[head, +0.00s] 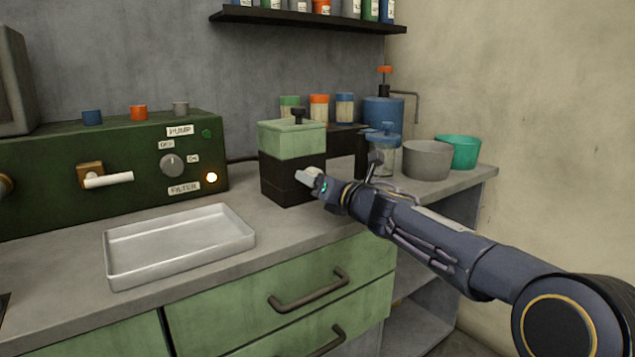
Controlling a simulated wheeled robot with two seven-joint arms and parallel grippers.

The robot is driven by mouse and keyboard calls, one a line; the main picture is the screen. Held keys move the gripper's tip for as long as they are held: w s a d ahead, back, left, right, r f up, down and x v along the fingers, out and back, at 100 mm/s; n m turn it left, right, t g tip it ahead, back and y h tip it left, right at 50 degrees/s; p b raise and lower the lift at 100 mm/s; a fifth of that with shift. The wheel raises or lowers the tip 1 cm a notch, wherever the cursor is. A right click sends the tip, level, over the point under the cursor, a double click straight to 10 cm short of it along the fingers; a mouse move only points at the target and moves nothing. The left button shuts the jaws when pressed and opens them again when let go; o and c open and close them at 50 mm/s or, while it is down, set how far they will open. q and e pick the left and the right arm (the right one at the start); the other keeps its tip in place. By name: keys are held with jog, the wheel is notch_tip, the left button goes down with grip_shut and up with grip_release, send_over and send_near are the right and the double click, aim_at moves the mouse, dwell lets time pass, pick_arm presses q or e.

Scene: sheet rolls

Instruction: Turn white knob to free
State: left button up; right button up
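A box with a light green top (290,141) and a black lower body (279,182) stands on the counter at centre. A small cream-white rounded piece (314,171), which looks like the white knob, shows at the black body's front right, mostly hidden by my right gripper (308,181). The gripper's pale fingertips are right at this piece. I cannot tell whether they touch it or how far apart they are. Any free marking near the knob is not visible. My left gripper is out of view.
A green panel (60,201) at left carries a grey PUMP dial (172,165), a white lever (108,180) and a lit lamp (211,177). A glass jar (385,158) and grey bowl (427,161) stand behind my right arm.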

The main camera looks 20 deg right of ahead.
jog(key=v, duration=0.7)
jog(key=shift+s, duration=0.15)
